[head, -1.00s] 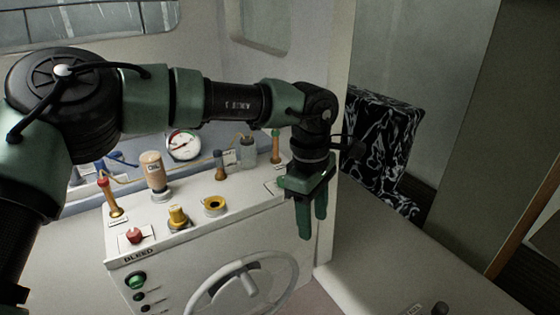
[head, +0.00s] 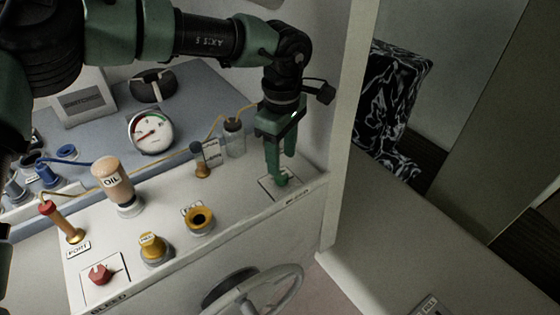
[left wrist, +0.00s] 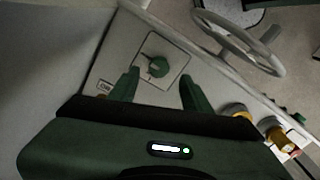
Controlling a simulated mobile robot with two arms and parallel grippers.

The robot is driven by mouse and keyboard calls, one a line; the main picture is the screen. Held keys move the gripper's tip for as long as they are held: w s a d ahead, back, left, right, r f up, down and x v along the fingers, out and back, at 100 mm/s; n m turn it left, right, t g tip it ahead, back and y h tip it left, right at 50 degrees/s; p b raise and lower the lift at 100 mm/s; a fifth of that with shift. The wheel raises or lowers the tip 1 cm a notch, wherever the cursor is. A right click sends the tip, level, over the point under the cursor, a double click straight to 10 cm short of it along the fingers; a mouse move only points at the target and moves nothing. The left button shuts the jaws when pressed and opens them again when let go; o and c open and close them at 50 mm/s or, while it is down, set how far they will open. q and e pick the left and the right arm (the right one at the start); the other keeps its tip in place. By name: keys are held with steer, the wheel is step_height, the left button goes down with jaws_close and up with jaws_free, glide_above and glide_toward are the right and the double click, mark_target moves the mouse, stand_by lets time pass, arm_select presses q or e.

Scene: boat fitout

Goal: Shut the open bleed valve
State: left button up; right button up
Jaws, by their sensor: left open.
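A green valve knob (left wrist: 157,66) sits on a square white plate (left wrist: 172,50) at the console's right end. My left gripper (left wrist: 160,88) is open and points down at it; in the wrist view the knob shows just beyond and between the fingertips, not gripped. In the head view my left gripper (head: 280,175) largely hides this knob. A red valve knob (head: 100,274) sits on another square white plate (head: 118,285) at the console's left end, near the word BLEED. My right gripper is not in view.
Between the valves stand an OIL bottle (head: 112,180), a yellow-capped fitting (head: 153,248) and a yellow open filler (head: 199,219). A small bottle (head: 234,138) stands behind my left gripper. A steering wheel (head: 262,293) projects from the console front. A pale post (head: 350,130) rises to the right.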

mark_target(282, 174)
arm_select(q)
step_height(282, 174, down, 4)
steer(key=shift+s+r+p, duration=0.1)
steer(key=shift+p, duration=0.65)
steer(key=shift+w+f, duration=0.3)
steer(key=shift+f, duration=0.5)
steer(key=shift+s, duration=0.1)
steer(key=shift+r, duration=0.1)
steer(key=c, duration=1)
jaws_close()
steer(key=shift+f+n+b, duration=0.2)
steer(key=shift+n+b, duration=0.4)
steer(key=shift+b, duration=0.35)
steer(key=n+b, duration=0.9)
steer(key=b, duration=0.2)
steer(key=shift+f+n, duration=0.1)
steer(key=shift+n, duration=0.2)
steer(key=n+b, duration=0.2)
steer(key=shift+n, duration=0.4)
steer(key=n+b, duration=0.2)
steer(key=n, duration=0.1)
steer(key=shift+b, duration=0.3)
steer(key=shift+r+n+b, duration=0.2)
steer(key=shift+n+b, duration=0.1)
steer(key=shift+n, duration=0.4)
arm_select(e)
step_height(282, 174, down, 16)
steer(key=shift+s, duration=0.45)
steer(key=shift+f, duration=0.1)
